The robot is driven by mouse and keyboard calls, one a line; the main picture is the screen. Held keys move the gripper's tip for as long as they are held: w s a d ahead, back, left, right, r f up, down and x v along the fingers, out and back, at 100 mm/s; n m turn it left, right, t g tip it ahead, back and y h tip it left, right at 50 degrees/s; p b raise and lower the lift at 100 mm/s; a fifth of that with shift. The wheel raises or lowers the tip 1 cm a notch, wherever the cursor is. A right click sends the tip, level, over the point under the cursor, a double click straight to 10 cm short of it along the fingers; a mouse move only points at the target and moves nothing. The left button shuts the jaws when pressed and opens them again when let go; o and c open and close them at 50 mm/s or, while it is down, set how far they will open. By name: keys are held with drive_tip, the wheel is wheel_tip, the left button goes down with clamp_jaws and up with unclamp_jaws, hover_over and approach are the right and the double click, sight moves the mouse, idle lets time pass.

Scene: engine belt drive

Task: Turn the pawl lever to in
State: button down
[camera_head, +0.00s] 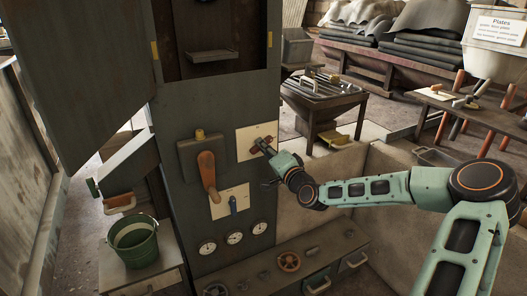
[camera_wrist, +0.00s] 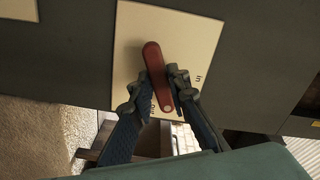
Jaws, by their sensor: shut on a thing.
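The pawl lever (camera_wrist: 157,72) is a red bar with rounded ends on a cream plate (camera_wrist: 185,35). In the wrist view it slants slightly, its lower end between the word "in" at right and a partly hidden label at lower left. That end lies nearer the lower-left label than "in". My gripper (camera_wrist: 160,88) is shut on the lever, one finger on each side of its lower half. In the head view my gripper (camera_head: 264,146) reaches the same plate (camera_head: 250,132) on the grey-green panel from the right and mostly hides the lever.
Several gauges (camera_head: 233,238) line the panel's bottom. A low ledge with handwheels (camera_head: 288,261) lies below. A green bucket (camera_head: 134,243) stands at left.

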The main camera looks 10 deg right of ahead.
drive_tip(key=shift+n+b, duration=3.9)
drive_tip(key=shift+n, duration=2.5)
drive_tip(key=c, duration=1.9)
unclamp_jaws()
